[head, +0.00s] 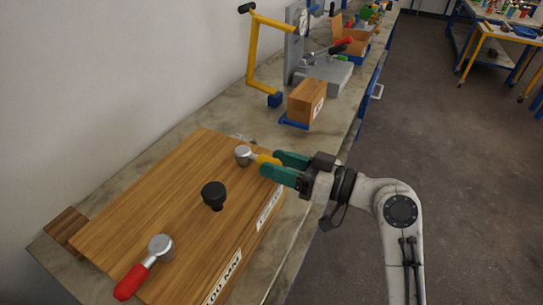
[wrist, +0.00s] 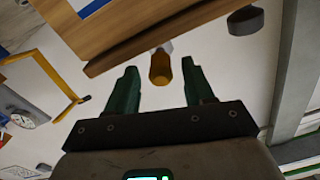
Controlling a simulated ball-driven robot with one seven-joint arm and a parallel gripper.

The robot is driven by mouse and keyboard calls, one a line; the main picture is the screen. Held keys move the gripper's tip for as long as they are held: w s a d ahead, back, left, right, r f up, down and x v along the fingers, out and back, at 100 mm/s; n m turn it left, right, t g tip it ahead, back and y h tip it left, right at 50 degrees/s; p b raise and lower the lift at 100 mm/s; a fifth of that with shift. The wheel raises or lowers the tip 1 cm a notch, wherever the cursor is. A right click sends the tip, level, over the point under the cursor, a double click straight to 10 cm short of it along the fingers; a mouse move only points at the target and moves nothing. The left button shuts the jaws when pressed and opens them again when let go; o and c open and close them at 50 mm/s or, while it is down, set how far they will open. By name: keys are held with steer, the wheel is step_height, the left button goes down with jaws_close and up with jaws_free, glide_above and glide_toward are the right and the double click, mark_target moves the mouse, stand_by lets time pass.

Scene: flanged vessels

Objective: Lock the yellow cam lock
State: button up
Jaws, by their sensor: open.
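The yellow cam lock has a grey metal hub (head: 243,154) at the far right corner of the wooden block, and its yellow handle (head: 266,159) points right, toward my gripper. In the wrist view the yellow handle (wrist: 160,69) lies between the two fingers, with a gap on each side. My gripper (head: 270,163) is open, its green fingers on either side of the handle's end. The wrist view shows the same open gripper (wrist: 159,72) holding nothing. The nearer finger partly hides the handle in the head view.
A black knob (head: 213,194) stands mid-block. A red-handled cam lock (head: 132,281) is at the near end. The wooden block (head: 150,195) has white labels on its side. Beyond stand a small brown box (head: 306,101) and a yellow-armed fixture (head: 254,55).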

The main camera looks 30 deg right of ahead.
steer(key=shift+x, duration=1.1)
steer(key=shift+a, duration=0.1)
steer(key=shift+c, duration=0.4)
jaws_close()
